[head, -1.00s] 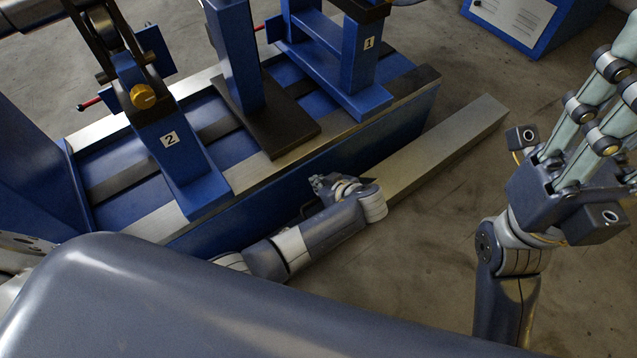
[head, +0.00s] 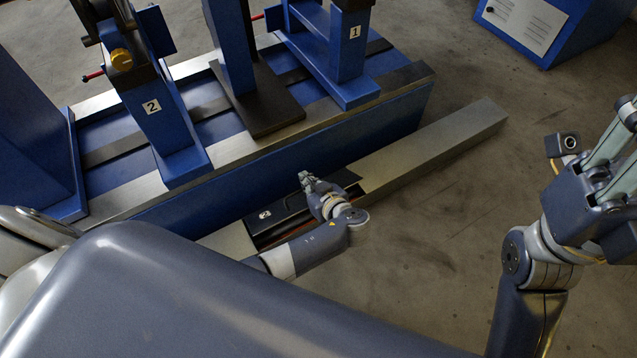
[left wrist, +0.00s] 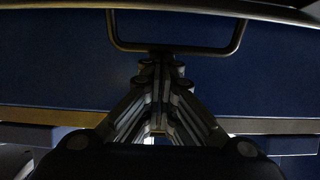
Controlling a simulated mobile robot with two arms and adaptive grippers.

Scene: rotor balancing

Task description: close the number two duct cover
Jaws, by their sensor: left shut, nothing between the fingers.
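The grey metal duct (head: 430,145) runs along the floor beside the blue machine bed. Its number two section shows a dark opening, with a black panel bearing a small label (head: 265,214) along its far side; I take this as the raised cover, though my arm hides part of it. My left gripper (head: 306,179) is shut and empty at the right end of that panel. In the left wrist view, its closed fingers (left wrist: 160,62) are at the middle of a U-shaped handle (left wrist: 238,38); contact is unclear. My right gripper (head: 608,150) is at the right edge, its fingertips cut off.
The blue machine bed (head: 300,160) stands close behind the duct. It carries a pedestal marked 2 (head: 160,125) and one marked 1 (head: 350,55). A blue cabinet (head: 560,30) stands at the upper right. The floor right of the duct is clear.

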